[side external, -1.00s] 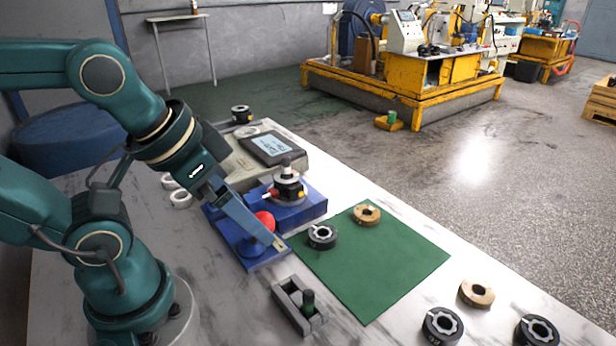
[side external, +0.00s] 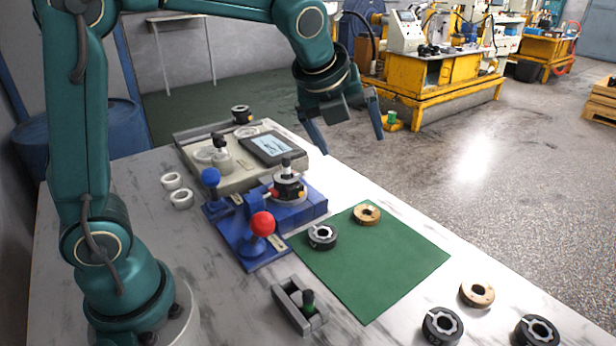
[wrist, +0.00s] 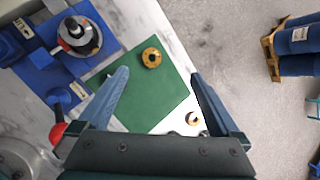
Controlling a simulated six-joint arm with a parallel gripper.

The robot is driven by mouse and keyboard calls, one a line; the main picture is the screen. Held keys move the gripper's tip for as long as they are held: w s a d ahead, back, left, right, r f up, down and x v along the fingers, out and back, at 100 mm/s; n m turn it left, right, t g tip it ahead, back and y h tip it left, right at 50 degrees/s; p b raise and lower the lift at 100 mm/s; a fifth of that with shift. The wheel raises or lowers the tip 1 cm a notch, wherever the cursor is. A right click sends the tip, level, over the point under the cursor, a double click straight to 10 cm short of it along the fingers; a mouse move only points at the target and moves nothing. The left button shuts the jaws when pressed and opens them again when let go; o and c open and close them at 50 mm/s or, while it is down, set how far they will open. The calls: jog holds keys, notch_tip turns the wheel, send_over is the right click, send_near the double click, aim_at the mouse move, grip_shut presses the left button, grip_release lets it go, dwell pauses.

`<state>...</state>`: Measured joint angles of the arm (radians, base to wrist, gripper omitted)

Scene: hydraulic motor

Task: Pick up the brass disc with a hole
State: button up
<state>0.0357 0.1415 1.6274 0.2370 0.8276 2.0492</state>
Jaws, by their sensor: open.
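A brass disc with a hole (side external: 361,217) lies flat on the far part of the green mat (side external: 375,270). It also shows in the wrist view (wrist: 146,59), just beyond and between my fingertips. A second brass disc (side external: 468,296) lies on the bare table beyond the mat's near right corner; the wrist view shows it (wrist: 189,121) nearer the right finger. My gripper (side external: 351,144) is open and empty, high above the table. In the wrist view its fingers (wrist: 159,72) are spread wide with nothing between them touching.
A black ring (side external: 313,241) lies on the mat, left of the brass disc. Blue bases carry a red knob (side external: 262,224) and a blue knob (side external: 210,177). A grey block (side external: 290,312) stands in front. Two black rings (side external: 432,338) (side external: 526,341) lie near the front right.

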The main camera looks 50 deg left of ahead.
jog(key=w+f+m+g, duration=0.1)
jog(key=w+f+m, duration=0.3)
jog(key=w+f, duration=0.25)
jog(key=g, duration=0.1)
send_near(367, 208)
jog(key=f, duration=0.1)
jog(key=d+f, duration=0.1)
jog(key=shift+w+f+m+y, duration=0.1)
jog(key=shift+f+m+y, duration=0.2)
jog(key=shift+f, duration=0.05)
jog(key=shift+x, duration=2.5)
grip_shut()
